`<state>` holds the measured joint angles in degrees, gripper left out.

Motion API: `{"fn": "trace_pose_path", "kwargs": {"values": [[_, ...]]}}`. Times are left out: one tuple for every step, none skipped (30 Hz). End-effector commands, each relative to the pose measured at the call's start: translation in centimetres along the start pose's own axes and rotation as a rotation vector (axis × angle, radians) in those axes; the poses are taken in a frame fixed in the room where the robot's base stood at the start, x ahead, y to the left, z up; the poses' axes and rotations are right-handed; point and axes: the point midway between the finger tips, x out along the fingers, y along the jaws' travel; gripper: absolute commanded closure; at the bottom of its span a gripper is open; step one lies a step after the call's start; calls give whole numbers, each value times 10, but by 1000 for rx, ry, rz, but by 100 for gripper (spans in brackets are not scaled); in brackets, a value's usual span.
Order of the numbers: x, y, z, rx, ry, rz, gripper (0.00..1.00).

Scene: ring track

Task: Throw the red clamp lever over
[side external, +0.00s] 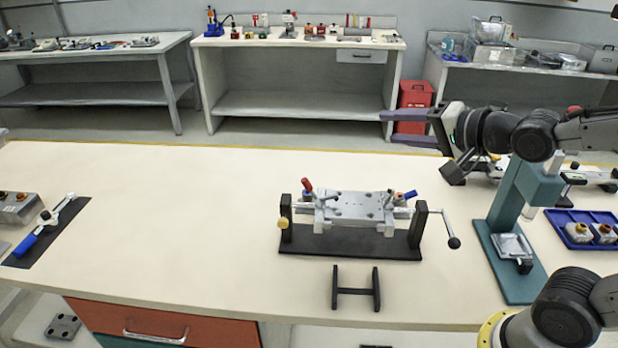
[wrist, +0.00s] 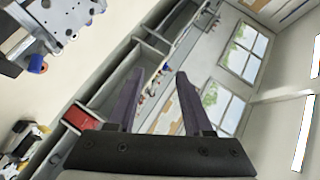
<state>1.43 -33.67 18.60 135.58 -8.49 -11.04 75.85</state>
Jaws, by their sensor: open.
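The red clamp lever (side external: 307,185) stands up at the left end of a grey clamping fixture (side external: 350,207) on a black base in the middle of the bench. A blue lever (side external: 408,195) is at the fixture's right end and also shows in the wrist view (wrist: 37,64). The red lever cannot be made out in the wrist view. My gripper (side external: 383,127) is open and empty, raised above the bench's back edge, to the right of and beyond the fixture. In the wrist view the two fingers (wrist: 158,95) are spread with nothing between them.
A crank with a black knob (side external: 453,242) sticks out right of the fixture. A black H-shaped stand (side external: 356,290) lies in front. A teal press (side external: 510,235) and blue tray (side external: 585,230) stand at right. The bench left of the fixture is clear up to a blue-handled tool (side external: 40,235).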

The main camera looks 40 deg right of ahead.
Motion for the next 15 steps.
{"fn": "trace_pose_path", "kwargs": {"values": [[-14,5,0,-96,-9,46,49],[-21,10,1,-159,-20,80,49],[-31,17,3,-241,-41,125,49],[-39,23,5,-302,-60,157,49],[-46,29,7,-364,-82,189,49],[-56,37,10,-446,-116,227,49],[-64,42,12,-507,-145,254,49],[-71,48,15,-567,-177,279,49],[-81,56,18,-644,-222,309,49],[-87,60,21,-698,-255,327,49],[-94,65,24,-751,-291,343,49],[-101,70,27,-819,-337,360,49],[-106,72,29,-867,-371,370,49],[-110,75,31,-913,-406,377,49],[-116,76,33,-973,-451,383,49]]}}
